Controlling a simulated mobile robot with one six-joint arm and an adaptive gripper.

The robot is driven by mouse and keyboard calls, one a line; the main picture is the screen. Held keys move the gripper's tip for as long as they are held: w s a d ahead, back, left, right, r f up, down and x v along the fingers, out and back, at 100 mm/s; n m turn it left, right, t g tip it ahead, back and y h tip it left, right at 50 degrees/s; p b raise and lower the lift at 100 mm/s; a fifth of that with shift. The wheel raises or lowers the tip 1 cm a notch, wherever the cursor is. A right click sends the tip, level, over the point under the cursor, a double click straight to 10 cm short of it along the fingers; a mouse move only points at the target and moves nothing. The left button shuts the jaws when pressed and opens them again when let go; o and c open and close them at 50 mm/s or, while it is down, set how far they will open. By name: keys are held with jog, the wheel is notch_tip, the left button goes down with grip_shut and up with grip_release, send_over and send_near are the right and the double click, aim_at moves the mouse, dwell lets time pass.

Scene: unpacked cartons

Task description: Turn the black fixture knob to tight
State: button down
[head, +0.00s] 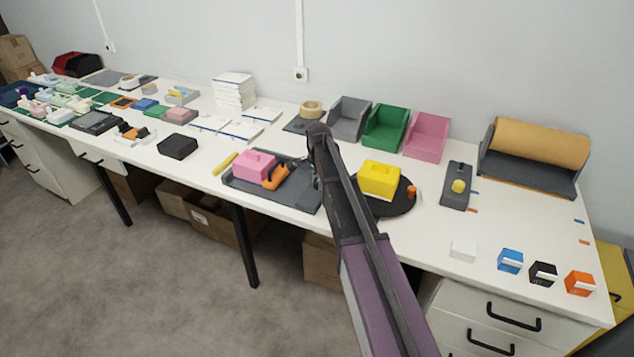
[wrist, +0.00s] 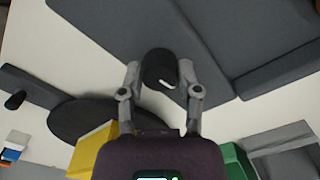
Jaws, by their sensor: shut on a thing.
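The black fixture knob (wrist: 158,66) shows in the wrist view as a dark round knob with a short white mark on its lower right edge. The fingertips of my gripper (wrist: 160,72) stand on its left and right sides and are shut on it. The grey fixture plate (head: 300,195) lies near the table's front edge in the head view. It bears a pink block (head: 253,164) and an orange clamp-like part (head: 276,177).
A yellow block (head: 378,177) stands on a black round plate (head: 398,204) just right of my arm. Grey, green (head: 385,128) and pink bins stand behind. A grey unit with a yellow button (head: 458,187) lies farther right.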

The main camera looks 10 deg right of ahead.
jog(key=shift+a+m, duration=0.15)
jog(key=shift+m, duration=0.55)
jog(key=shift+w, duration=0.1)
jog(key=shift+c, duration=1.5)
grip_release()
